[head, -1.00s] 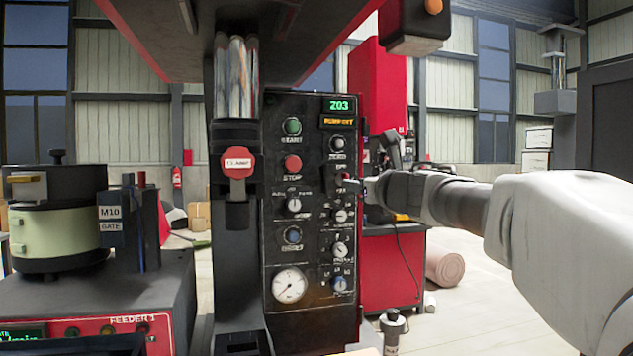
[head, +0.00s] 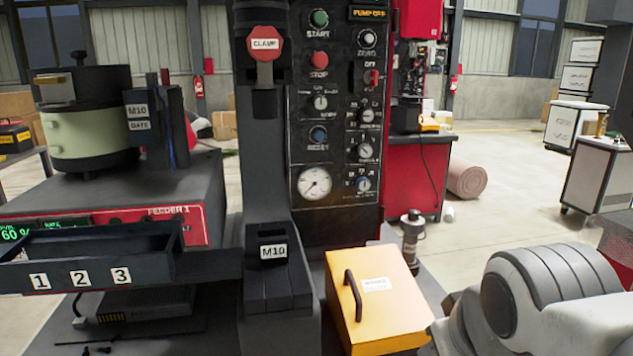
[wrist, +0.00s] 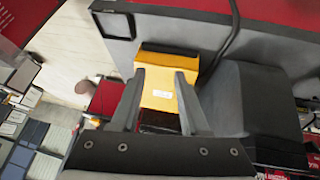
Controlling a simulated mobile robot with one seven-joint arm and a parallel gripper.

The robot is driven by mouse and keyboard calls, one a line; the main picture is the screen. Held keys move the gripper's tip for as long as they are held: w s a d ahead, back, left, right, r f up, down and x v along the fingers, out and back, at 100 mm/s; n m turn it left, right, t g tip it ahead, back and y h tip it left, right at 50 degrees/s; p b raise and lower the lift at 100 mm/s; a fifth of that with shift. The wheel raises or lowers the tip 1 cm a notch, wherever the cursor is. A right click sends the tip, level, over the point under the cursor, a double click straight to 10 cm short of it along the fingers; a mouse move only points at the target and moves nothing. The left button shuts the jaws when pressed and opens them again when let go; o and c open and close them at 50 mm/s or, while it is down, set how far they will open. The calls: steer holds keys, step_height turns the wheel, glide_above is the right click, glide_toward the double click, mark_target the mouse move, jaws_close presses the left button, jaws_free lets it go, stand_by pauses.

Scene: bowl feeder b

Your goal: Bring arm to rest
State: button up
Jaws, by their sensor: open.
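My arm (head: 545,300) is folded at the lower right of the head view, and its gripper is out of sight there. In the wrist view my gripper (wrist: 160,73) is open, with its two grey fingers apart and nothing held between them. Beyond the fingers is a yellow box (wrist: 160,97) with a white label; the view does not show any contact. This looks like the yellow lidded box (head: 375,300) with a black handle in the head view. The control panel (head: 335,150) stands clear of the arm, with a red switch (head: 371,78) at its upper right.
A feeder with a bowl (head: 90,135) stands at left, behind a dark tray (head: 85,245) marked 1, 2, 3. A column with a red clamp knob (head: 265,43) rises beside the panel. A dark canister (head: 411,235) stands behind the yellow box. Open floor lies at right.

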steer(key=s+a+r+m+p, duration=0.1)
steer(key=r+p, duration=0.7)
steer(key=p, duration=0.1)
steer(key=s+r+g+p, duration=0.1)
steer(key=s+r+p, duration=0.1)
steer(key=r+p, duration=0.6)
steer(key=shift+a+r+m+y+p, duration=0.3)
steer(key=shift+a+m+y+p, duration=0.1)
steer(key=shift+p, duration=0.55)
